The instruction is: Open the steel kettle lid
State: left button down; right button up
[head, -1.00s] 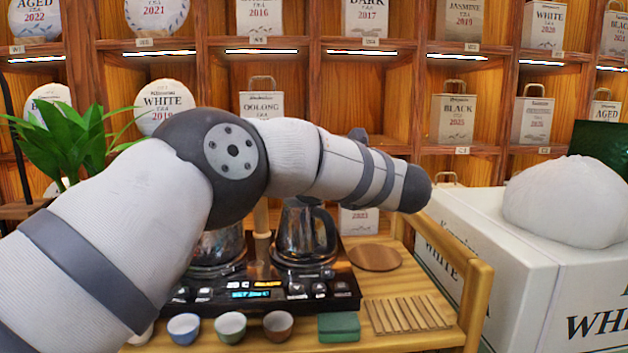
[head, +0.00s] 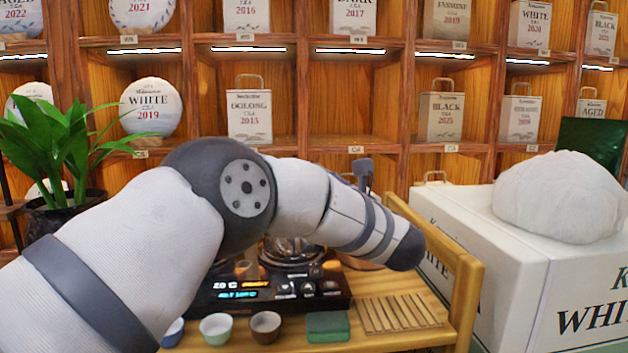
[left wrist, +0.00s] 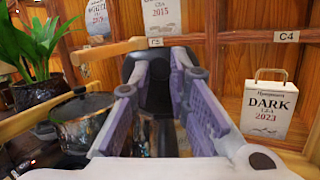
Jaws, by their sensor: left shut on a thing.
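In the left wrist view, my left gripper (left wrist: 158,95) has its two fingers closed around a dark curved part that looks like the handle of the steel kettle (left wrist: 155,78). The fingers and palm hide most of the kettle, and I cannot make out its lid. In the head view my left arm covers the kettle and the gripper; below the arm only a shiny round burner (head: 291,251) shows. My right gripper is in neither view.
Small cups (head: 265,327), a green block (head: 328,325) and a slatted wooden mat (head: 398,315) line the table front. A wooden rail (head: 462,285) and white box (head: 480,245) stand right.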

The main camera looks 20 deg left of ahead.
pick_arm(q)
jog(key=c, duration=1.5)
grip_release()
jog(key=shift+a, duration=0.1)
jog(key=shift+o, duration=0.2)
jog(key=v, duration=1.2)
